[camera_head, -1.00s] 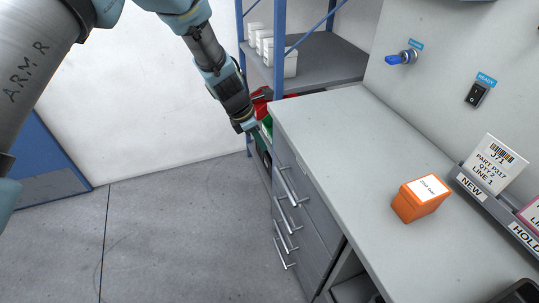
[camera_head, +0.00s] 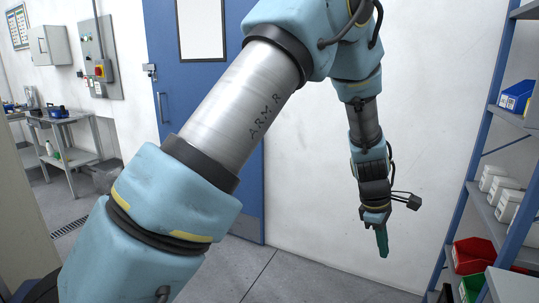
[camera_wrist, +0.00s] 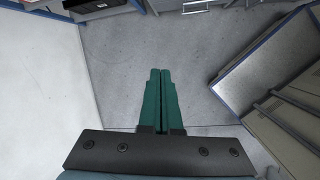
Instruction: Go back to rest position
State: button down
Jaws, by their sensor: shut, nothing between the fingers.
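My gripper (camera_head: 382,243) hangs from my arm in the head view, pointing down in front of the white wall. Its green fingers are together with nothing between them. In the wrist view my gripper (camera_wrist: 161,75) shows its two green fingers side by side, over bare grey floor. Nothing is touching the fingers.
A blue shelf rack (camera_head: 472,150) with white bins (camera_head: 508,204) and a red bin (camera_head: 472,252) stands at the right. A blue door (camera_head: 203,75) is behind my arm. A workbench (camera_head: 70,122) stands at the far left. The floor (camera_head: 335,285) below my gripper is clear.

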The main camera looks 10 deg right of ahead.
jog(key=w+a+r+m+t+y, duration=0.1)
jog(key=w+a+r+m, duration=0.3)
jog(key=a, duration=0.7)
jog(key=w+a+r+t, duration=0.1)
jog(key=w+a+r, duration=0.35)
jog(key=a, duration=0.75)
jog(key=s+a+m+y, duration=0.1)
jog(key=s+a+m, duration=0.1)
jog(key=a, duration=0.9)
jog(key=s+a+r+m+y, duration=0.1)
jog(key=a+m, duration=0.1)
jog(key=a, duration=0.9)
jog(key=shift+s+a+r+m+t, duration=0.15)
jog(key=shift+s+a+m+t, duration=0.2)
jog(key=shift+a+m+t, duration=0.05)
jog(key=shift+d, duration=0.1)
